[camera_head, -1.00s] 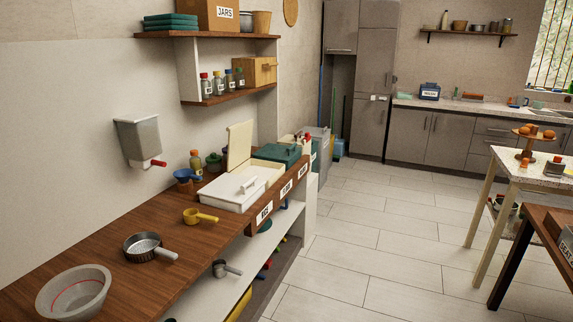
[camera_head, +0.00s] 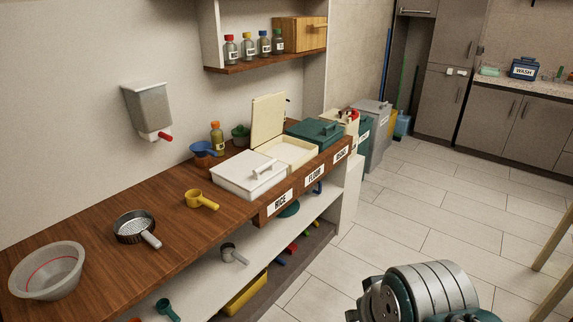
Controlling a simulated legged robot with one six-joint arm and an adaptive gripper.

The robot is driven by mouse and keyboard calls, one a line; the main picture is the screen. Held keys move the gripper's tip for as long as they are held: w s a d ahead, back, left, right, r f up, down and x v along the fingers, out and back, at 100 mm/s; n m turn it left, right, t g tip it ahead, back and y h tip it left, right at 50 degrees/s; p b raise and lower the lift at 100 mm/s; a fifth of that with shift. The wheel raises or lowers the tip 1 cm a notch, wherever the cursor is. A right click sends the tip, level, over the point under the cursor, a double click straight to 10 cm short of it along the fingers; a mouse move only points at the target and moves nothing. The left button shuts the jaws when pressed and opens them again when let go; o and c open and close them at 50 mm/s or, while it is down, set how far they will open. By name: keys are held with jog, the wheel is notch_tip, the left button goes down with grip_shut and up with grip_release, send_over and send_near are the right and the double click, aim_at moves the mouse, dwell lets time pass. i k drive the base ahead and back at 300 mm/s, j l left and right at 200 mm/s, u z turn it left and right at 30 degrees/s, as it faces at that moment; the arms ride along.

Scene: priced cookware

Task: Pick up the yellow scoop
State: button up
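The yellow scoop (camera_head: 200,200) lies on the wooden counter (camera_head: 95,252), its handle pointing right toward the front edge. It sits between a metal sieve-like pan (camera_head: 134,227) on its left and a white lidded bin (camera_head: 248,174) on its right. Nothing covers it. Part of my arm, grey and teal, shows at the bottom right, well apart from the scoop. My gripper's fingers cannot be made out in this view.
A grey bowl with a red line (camera_head: 47,270) stands at the counter's left end. A blue scoop (camera_head: 203,149) and a small bottle (camera_head: 217,138) are behind the yellow scoop. A wall dispenser (camera_head: 148,108) hangs above. The tiled floor (camera_head: 420,190) is open to the right.

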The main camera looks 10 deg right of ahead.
aim_at(195, 198)
jog(key=i+u, duration=0.3)
jog(key=i, duration=0.15)
jog(key=i+l+u, duration=0.25)
jog(key=i, duration=0.2)
jog(key=i+l+u, duration=0.3)
jog(key=i, duration=0.15)
jog(key=i+l+u, duration=0.3)
jog(key=i, duration=0.15)
